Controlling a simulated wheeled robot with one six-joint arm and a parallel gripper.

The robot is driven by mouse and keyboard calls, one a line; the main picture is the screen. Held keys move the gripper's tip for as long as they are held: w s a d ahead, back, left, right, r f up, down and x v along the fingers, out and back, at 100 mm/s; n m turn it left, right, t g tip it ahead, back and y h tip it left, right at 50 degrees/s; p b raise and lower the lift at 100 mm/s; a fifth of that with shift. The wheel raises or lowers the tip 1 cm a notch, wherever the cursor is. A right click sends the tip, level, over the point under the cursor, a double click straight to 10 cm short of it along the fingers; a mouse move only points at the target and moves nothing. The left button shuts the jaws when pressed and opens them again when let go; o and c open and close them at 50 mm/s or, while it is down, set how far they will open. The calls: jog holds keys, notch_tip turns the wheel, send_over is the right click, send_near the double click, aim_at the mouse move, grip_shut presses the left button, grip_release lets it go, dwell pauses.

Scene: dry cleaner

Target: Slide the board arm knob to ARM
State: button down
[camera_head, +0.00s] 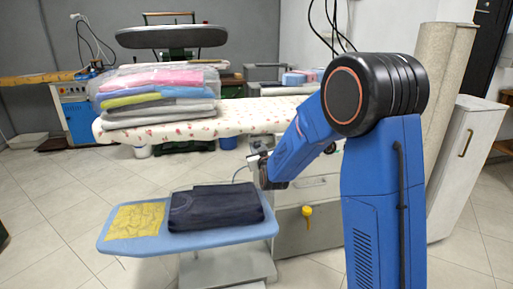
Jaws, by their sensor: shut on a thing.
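My blue arm reaches left and down from the right side of the head view. My gripper (254,162) is at its end, small and partly hidden behind the dark wrist, beside the front edge of the floral ironing board (248,120). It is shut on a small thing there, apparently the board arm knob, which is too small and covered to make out. Its setting and any ARM marking cannot be read. A thin pale curved rod shows just left of the gripper. A separate yellow knob-like piece (307,212) is on the front of the grey cabinet (325,222), below and right of the gripper.
A low blue board (150,240) with folded dark trousers (215,207) and a yellow cloth (135,222) stands just below my gripper. A stack of folded clothes (160,100) lies on the floral board. A white cabinet (466,165) stands at right. Tiled floor at left is clear.

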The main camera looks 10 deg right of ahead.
jog(key=d, duration=0.3)
jog(key=c, duration=1.5)
grip_release()
jog(key=s, duration=1.7)
jog(key=shift+s, duration=0.2)
